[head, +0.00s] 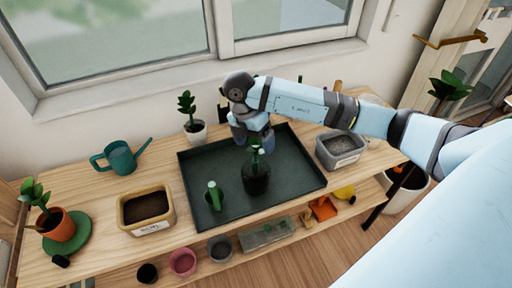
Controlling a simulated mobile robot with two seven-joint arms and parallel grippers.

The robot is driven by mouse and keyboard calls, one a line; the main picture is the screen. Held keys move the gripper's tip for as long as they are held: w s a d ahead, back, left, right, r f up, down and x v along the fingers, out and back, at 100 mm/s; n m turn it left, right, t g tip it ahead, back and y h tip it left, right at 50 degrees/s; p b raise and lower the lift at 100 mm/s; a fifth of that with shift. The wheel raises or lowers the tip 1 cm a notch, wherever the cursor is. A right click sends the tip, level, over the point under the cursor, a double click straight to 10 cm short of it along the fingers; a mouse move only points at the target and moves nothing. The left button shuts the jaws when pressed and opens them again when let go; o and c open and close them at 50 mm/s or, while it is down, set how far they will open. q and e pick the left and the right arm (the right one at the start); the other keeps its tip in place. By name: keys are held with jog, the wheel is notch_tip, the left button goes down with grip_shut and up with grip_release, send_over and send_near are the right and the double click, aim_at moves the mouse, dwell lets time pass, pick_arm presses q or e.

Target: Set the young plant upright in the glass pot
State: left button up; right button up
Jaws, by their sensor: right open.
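A dark, rounded pot (256,181), which seems to be the glass pot, stands on the dark green tray (297,180). A small green plant (255,158) rises from its mouth and looks roughly upright; its base is hidden inside the pot. My right gripper (253,143) is open, pointing down just above and behind the plant's top. I cannot tell whether its fingers touch the leaves. My left gripper is not in view.
On the tray, a small green object (214,195) stands left of the pot. A soil bin (146,207), green watering can (120,158) and potted plant (60,228) stand left. A white-potted plant (196,132) is behind; a grey bin (341,150) is right. The tray's front is clear.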

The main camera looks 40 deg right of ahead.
jog(key=v, duration=0.9)
jog(key=s+a+f+n+t+y, duration=0.15)
jog(key=s+a+y, duration=0.35)
jog(key=a+y, duration=0.65)
jog(key=s+a+f+t+y, duration=0.1)
jog(key=s+a+t+y, duration=0.25)
jog(key=a+y, duration=0.85)
jog(key=s+d+f+m+t+h, duration=0.1)
jog(key=d+f+m+t+h, duration=0.3)
jog(key=f+m+t+h, duration=0.4)
jog(key=d+f+m+t+h, duration=0.45)
jog(key=m+t+h, duration=0.2)
jog(key=m, duration=0.35)
jog(key=s+d+f+m+g+h, duration=0.2)
jog(key=s+d+f+g+h, duration=0.2)
jog(key=s+f, duration=0.7)
notch_tip(320, 180, down, 3)
jog(key=shift+s+r+g+h, duration=0.2)
jog(key=shift+g+h, duration=0.2)
jog(key=shift+g, duration=0.55)
jog(key=shift+m, duration=0.25)
